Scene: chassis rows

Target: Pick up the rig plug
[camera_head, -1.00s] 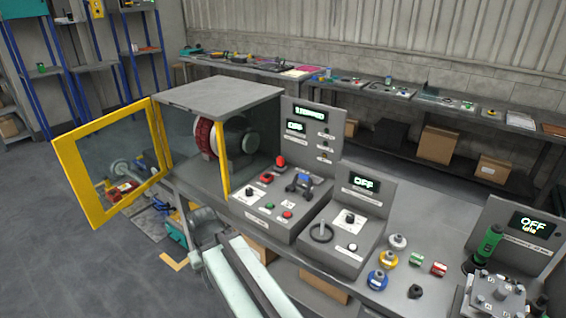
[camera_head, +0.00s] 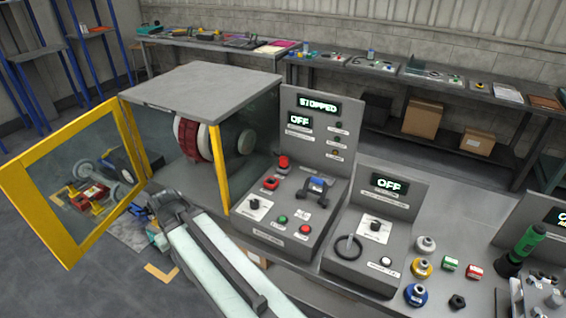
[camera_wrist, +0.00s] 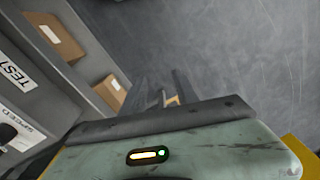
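I cannot tell for certain which item is the rig plug. A blue and dark piece (camera_head: 317,186) sits on the sloped control panel (camera_head: 262,228) below the STOPPED and OFF displays. My arm reaches in from the bottom of the head view, and its far end lies in front of the machine, left of that panel and well apart from the blue piece. In the wrist view my gripper (camera_wrist: 162,94) points down at the grey floor, its dark fingers apart with nothing seen held between them. The fingertips are small and partly hidden by the gripper body.
A guarded machine (camera_head: 203,84) has its yellow-framed door (camera_head: 70,185) swung open to the left. A second panel (camera_head: 362,236) with a black ring handle stands right of the first. Coloured round parts (camera_head: 416,294) and a green tool (camera_head: 522,245) are farther right. Boxes (camera_wrist: 55,35) lie on a lower shelf.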

